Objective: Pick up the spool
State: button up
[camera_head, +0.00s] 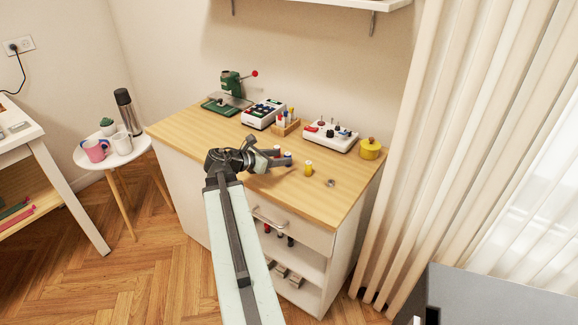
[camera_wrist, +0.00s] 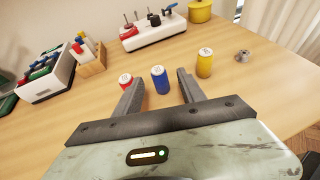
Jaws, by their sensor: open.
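Three small spools stand upright on the wooden cabinet top: a red one (camera_wrist: 126,81), a blue one (camera_wrist: 160,80) and a yellow one (camera_wrist: 204,62). In the head view the yellow spool (camera_head: 308,168) is clear, while the red (camera_head: 277,151) and blue (camera_head: 288,158) ones are partly hidden by my gripper. My gripper (camera_wrist: 159,77) is open, and the blue spool shows between its fingertips in the wrist view. The red spool is by the left finger, partly covered by it. The yellow spool is outside the right finger. I cannot tell whether a finger touches any spool.
A small metal part (camera_head: 331,183) lies right of the yellow spool. Behind stand a white tray with tools (camera_head: 330,136), a yellow pot (camera_head: 370,149), a wooden holder (camera_head: 286,128), a white box (camera_head: 262,114) and a green press (camera_head: 222,104). The front right top is clear.

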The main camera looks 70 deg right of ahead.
aim_at(294, 162)
jog(key=b+x, duration=0.3)
jog(key=x, duration=0.4)
jog(key=shift+d+f, duration=0.3)
jog(key=shift+r, duration=0.1)
grip_shut()
